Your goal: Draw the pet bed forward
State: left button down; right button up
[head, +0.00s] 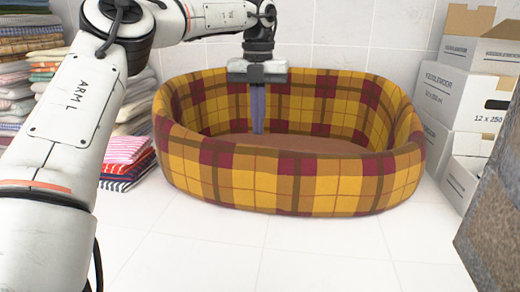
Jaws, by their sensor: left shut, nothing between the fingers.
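The pet bed (285,185) is a large oval basket in yellow, brown and dark red plaid, with a brown cushion (300,143) inside. It stands on the white tiled floor near the back wall. My left arm reaches in from the left and over the bed. My left gripper (258,130) points down inside the bed, in front of its back wall, with its fingers shut together and nothing between them. The fingertips are low, close to the cushion; I cannot tell whether they touch it. My right gripper is not in view.
Stacks of folded towels (18,75) stand at the left, with striped ones (125,160) on the floor beside the bed. White cardboard boxes (455,100) are piled close to the bed's right side. A grey-brown rough surface (495,215) juts in at the right. The floor (270,250) in front is clear.

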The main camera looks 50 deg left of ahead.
pick_arm(q)
notch_tip(320, 180, down, 6)
jog(key=shift+f, duration=0.15)
jog(key=s, duration=0.1)
jog(key=s+d, duration=0.2)
jog(key=shift+d+r+p, duration=0.25)
jog(key=shift+p, duration=0.05)
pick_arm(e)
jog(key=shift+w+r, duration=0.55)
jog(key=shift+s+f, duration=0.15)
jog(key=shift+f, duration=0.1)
